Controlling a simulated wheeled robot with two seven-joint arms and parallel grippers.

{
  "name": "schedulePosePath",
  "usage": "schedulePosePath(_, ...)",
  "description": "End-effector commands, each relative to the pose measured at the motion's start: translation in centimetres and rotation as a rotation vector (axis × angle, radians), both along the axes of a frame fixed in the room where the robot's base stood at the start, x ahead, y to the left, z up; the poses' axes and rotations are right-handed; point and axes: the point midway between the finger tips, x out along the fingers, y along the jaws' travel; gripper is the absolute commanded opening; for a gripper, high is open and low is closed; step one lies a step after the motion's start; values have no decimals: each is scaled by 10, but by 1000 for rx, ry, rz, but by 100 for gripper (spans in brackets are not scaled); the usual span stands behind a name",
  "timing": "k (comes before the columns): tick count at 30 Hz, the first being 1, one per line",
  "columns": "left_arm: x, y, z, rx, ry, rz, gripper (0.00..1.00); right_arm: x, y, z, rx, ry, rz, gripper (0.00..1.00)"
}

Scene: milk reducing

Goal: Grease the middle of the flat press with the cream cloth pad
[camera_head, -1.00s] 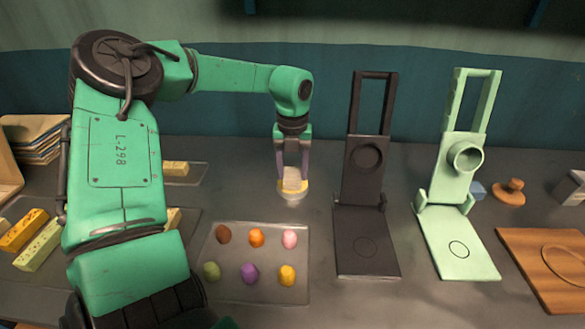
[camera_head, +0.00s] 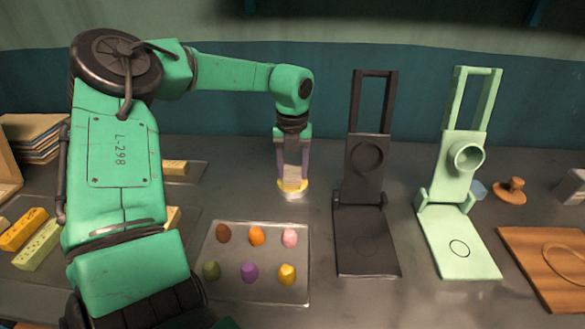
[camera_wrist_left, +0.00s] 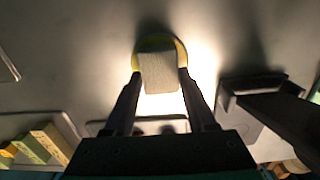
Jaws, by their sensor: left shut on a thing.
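My left gripper (camera_head: 292,180) points down at the middle of the counter, shut on a cream cloth pad. In the left wrist view the pad (camera_wrist_left: 159,73) is a pale block between the fingertips. A round yellow piece (camera_head: 292,186) with a pale underside shows directly below the fingertips; I cannot tell whether it is part of the pad or a separate dish. The black press (camera_head: 364,243) stands open to the right, its lower plate flat and its lid upright. The pale green press (camera_head: 459,249) is open farther right, with a round cup on its lid. My right gripper is out of view.
A grey tray (camera_head: 228,293) with several coloured lumps lies in front of the gripper. A wooden board (camera_head: 520,250) and a wooden knob (camera_head: 510,190) are at the right. Yellow blocks (camera_head: 38,246) lie at the left.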

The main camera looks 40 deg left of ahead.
Motion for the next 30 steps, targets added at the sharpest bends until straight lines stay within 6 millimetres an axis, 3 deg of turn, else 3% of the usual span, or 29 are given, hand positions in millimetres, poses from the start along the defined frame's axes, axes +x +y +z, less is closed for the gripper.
schedulePosePath(8, -1, 0, 3, -1, 4, 0, 12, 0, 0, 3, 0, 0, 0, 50)
schedulePosePath(27, 0, 0, 69, 0, 0, 0, 12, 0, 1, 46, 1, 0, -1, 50)
schedulePosePath(30, 0, 0, 71, 0, 1, 0, 12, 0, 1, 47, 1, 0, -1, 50)
